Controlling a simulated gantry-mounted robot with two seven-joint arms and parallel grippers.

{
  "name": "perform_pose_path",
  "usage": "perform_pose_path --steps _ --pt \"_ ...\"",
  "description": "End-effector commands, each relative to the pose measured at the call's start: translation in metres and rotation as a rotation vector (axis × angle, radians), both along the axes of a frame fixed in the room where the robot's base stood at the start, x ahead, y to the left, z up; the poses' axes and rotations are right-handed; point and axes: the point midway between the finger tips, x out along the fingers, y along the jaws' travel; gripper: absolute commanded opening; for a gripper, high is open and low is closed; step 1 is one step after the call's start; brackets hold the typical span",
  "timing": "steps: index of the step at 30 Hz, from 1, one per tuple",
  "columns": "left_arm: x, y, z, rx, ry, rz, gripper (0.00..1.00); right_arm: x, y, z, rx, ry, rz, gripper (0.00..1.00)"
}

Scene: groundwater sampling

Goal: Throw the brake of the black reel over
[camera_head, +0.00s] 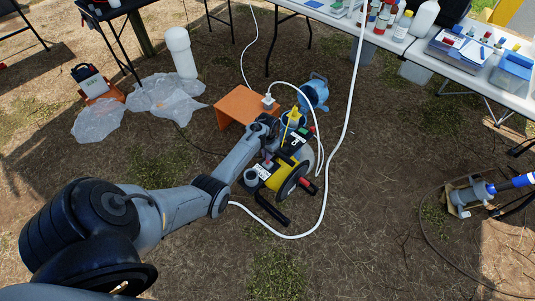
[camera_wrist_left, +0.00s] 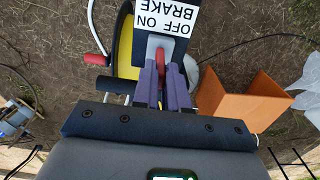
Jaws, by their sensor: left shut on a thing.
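The black reel (camera_head: 291,183) with a yellow drum stands on the ground near the middle of the head view. Its yellow drum (camera_wrist_left: 125,45) and black frame show in the left wrist view, beside a white label (camera_wrist_left: 178,16) reading OFF, ON and BRAKE. My left gripper (camera_head: 267,160) reaches down to the reel's near left side. In the left wrist view its fingers (camera_wrist_left: 166,75) are shut on the red brake lever (camera_wrist_left: 160,58), just below the label. Much of the lever is hidden between the fingers. My right gripper is not in view.
An orange bench (camera_head: 236,106) stands just behind the reel, with a blue device (camera_head: 315,92) to its right. A white hose (camera_head: 326,205) loops around the reel's right side. A loaded table (camera_head: 460,62) stands at the back right. Open ground lies in front.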

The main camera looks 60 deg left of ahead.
Motion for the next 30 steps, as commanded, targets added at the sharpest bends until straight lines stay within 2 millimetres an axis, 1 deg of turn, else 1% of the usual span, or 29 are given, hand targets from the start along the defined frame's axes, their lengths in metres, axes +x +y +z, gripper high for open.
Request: perform_pose_path --steps 5,10,16,20,30 --pt "0.000 -0.004 -0.001 0.018 0.010 -0.001 0.00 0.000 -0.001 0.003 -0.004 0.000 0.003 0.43" --pt "0.003 -0.020 -0.006 0.091 0.034 -0.004 0.00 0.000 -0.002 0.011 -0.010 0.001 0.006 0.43" --pt "0.008 -0.036 -0.012 0.168 0.058 -0.003 0.01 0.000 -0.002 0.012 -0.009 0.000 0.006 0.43" --pt "0.009 -0.040 -0.014 0.188 0.063 -0.002 0.03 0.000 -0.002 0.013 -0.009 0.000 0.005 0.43" --pt "0.011 -0.042 -0.015 0.200 0.066 -0.004 0.03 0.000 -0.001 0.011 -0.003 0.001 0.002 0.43"
